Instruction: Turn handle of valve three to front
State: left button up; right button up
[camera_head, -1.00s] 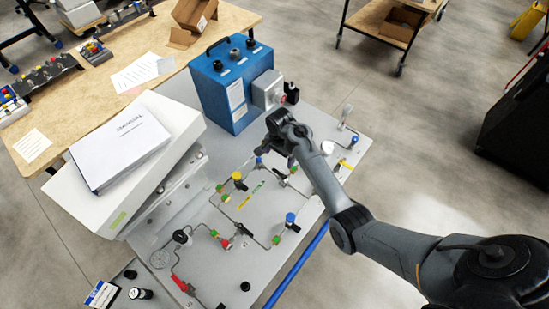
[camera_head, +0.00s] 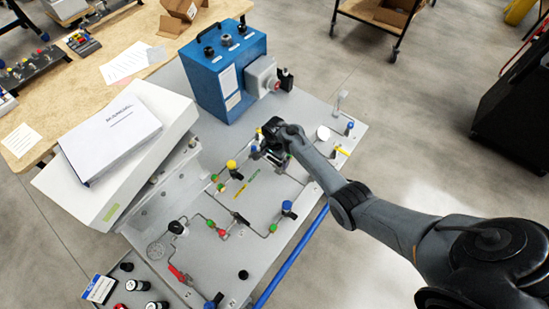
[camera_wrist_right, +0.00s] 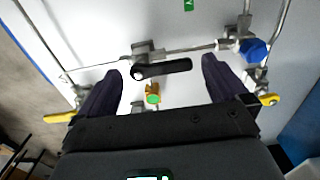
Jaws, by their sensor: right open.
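A valve with a black lever handle (camera_wrist_right: 168,69) lies between my right fingers in the right wrist view. No number shows on it, so I cannot tell whether it is valve three. The lever points right in that view, over the silver pipework on the grey panel (camera_head: 262,222). My right gripper (camera_wrist_right: 165,85) is open, one finger on each side of the lever. No clear contact with the lever shows. In the head view my right gripper (camera_head: 268,155) is over the panel's back part and hides this valve. My left gripper is not in view.
A blue box (camera_head: 225,75) stands behind the gripper. A blue knob (camera_wrist_right: 253,50) is close to the right finger in the wrist view. Other valves include a yellow-knobbed one (camera_head: 232,165) and a red-handled one (camera_head: 178,273). A white unit carrying a manual (camera_head: 110,138) is left.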

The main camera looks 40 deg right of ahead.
jog(key=shift+c, duration=0.3)
jog(key=c, duration=0.9)
jog(key=shift+c, duration=0.2)
